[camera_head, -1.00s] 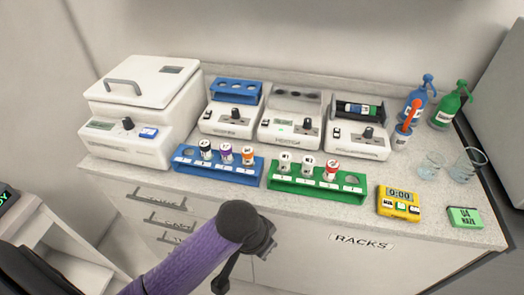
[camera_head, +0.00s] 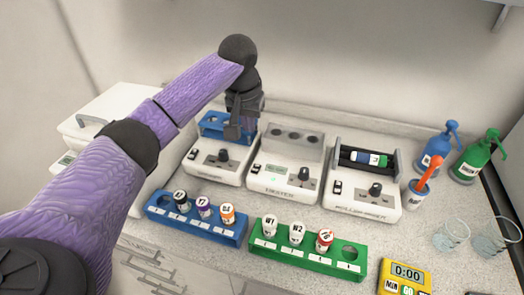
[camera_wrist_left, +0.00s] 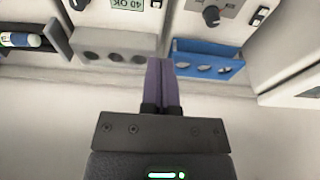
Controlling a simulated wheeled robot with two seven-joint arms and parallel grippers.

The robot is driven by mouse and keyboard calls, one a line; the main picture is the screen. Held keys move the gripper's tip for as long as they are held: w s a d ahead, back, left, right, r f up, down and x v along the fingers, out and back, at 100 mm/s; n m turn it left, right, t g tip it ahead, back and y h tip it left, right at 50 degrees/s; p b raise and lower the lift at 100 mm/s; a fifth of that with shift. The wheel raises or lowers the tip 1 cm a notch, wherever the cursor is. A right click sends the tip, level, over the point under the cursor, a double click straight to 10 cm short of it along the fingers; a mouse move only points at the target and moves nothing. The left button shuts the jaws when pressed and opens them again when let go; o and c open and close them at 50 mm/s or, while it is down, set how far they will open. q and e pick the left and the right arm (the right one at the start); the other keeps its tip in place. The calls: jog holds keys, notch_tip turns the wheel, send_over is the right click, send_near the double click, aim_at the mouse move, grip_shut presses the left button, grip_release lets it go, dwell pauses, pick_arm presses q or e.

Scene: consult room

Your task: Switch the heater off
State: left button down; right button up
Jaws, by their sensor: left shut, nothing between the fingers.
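The heater (camera_head: 283,178) is the middle white machine at the back of the counter, with a grey block with holes on top. Its front has a small rocker switch (camera_head: 268,167), a lit green display and a dark knob (camera_head: 303,173). In the left wrist view its display reads 40 OK upside down, beside the switch (camera_wrist_left: 156,3). My left gripper (camera_head: 236,131) is above the machine with the blue rack, left of the heater and apart from the switch. In the left wrist view its purple fingers (camera_wrist_left: 160,66) are together and empty. My right gripper is out of view.
A blue-racked machine (camera_head: 212,171) stands left of the heater and a roller mixer (camera_head: 362,200) right. In front are a blue tube rack (camera_head: 196,226) and a green one (camera_head: 308,262) with capped tubes.

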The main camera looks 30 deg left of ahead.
pick_arm(q)
jog(key=b, duration=0.1)
send_over(252, 170)
jog(key=s, duration=0.1)
jog(key=s+x, duration=0.1)
jog(key=x, duration=0.6)
jog(key=b+x, duration=0.1)
jog(key=x, duration=0.2)
jog(key=s+b+x, duration=0.1)
jog(key=x, duration=0.1)
jog(key=shift+d+f, duration=0.3)
jog(key=shift+f, duration=0.5)
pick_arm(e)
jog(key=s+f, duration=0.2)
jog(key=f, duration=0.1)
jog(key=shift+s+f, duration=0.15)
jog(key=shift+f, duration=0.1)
